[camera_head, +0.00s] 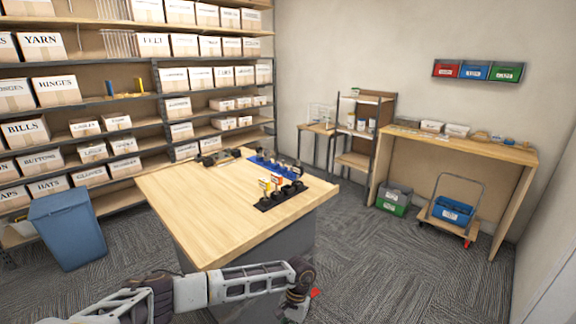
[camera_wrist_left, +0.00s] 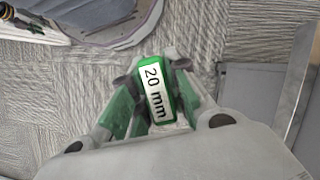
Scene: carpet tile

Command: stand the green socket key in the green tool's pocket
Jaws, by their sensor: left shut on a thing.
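The green socket key (camera_wrist_left: 141,67) is in the left wrist view, with a white label reading 20 mm on its end. My left gripper (camera_wrist_left: 152,74) is shut around it, a finger on each side. The key's lower part is hidden. In the head view my left arm reaches in along the bottom, in front of the table, and its fingers and the key cannot be made out. A black rack (camera_head: 268,205) with yellow and red labelled tools stands on the table's right part. I cannot tell which pocket is the green tool's. My right gripper is not in view.
The wooden table (camera_head: 200,213) has free room on its front left. A blue rack (camera_head: 265,163) and a dark item (camera_head: 219,157) lie toward its back. A blue bin (camera_head: 68,230) stands left. A cart with a blue crate (camera_head: 452,211) stands right, on grey carpet.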

